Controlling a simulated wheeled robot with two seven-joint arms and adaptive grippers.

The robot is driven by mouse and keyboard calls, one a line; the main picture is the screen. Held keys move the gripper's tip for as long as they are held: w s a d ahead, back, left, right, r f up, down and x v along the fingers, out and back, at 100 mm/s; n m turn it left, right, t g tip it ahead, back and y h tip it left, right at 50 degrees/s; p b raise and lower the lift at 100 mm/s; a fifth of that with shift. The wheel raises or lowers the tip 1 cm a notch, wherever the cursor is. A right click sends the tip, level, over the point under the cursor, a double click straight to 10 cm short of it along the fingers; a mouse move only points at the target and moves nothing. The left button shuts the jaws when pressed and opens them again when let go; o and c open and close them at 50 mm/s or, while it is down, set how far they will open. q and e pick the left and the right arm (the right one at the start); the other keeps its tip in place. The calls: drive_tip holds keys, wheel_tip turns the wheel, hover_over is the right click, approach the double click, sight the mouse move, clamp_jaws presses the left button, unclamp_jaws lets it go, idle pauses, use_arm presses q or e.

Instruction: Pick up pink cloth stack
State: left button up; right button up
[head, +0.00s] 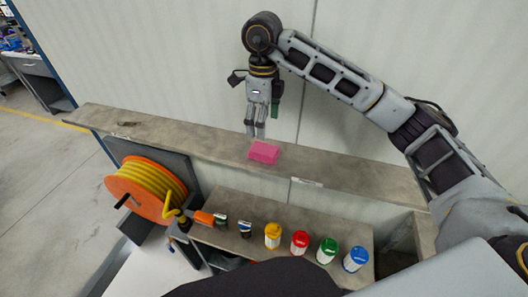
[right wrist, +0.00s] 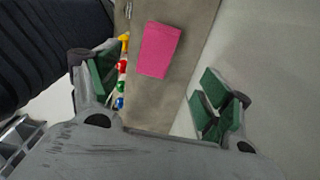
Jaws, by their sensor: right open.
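The pink cloth stack (head: 264,152) lies flat on the long grey ledge (head: 345,177) along the wall. It also shows in the right wrist view (right wrist: 158,50), beyond and between my fingers. My right gripper (head: 256,134) hangs over the ledge, a little to the left of the cloth stack in the head view. In the right wrist view its green-padded fingers (right wrist: 155,95) are spread wide apart with nothing between them. It does not touch the cloth stack. My left gripper is not in view.
Below the ledge, a lower shelf (head: 220,206) holds yellow, red, green (head: 327,250) and blue (head: 355,258) containers and some small items. An orange reel with yellow hose (head: 150,188) stands at the left. The wall (head: 200,70) rises close behind the ledge. The ledge around the cloth is mostly clear.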

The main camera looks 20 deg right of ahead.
sight(264, 148)
wheel_tip(264, 148, down, 3)
drive_tip(key=shift+f, duration=0.8)
drive_tip(key=shift+s+f, duration=0.1)
drive_tip(key=shift+f, duration=0.25)
drive_tip(key=shift+s+f+p, duration=0.15)
drive_tip(key=shift+f+p, duration=0.25)
drive_tip(key=shift+f, duration=1.85)
drive_tip(key=c, duration=0.7)
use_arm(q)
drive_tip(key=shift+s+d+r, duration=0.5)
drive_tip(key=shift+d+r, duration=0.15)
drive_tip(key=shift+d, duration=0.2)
use_arm(e)
drive_tip(key=c, duration=0.3)
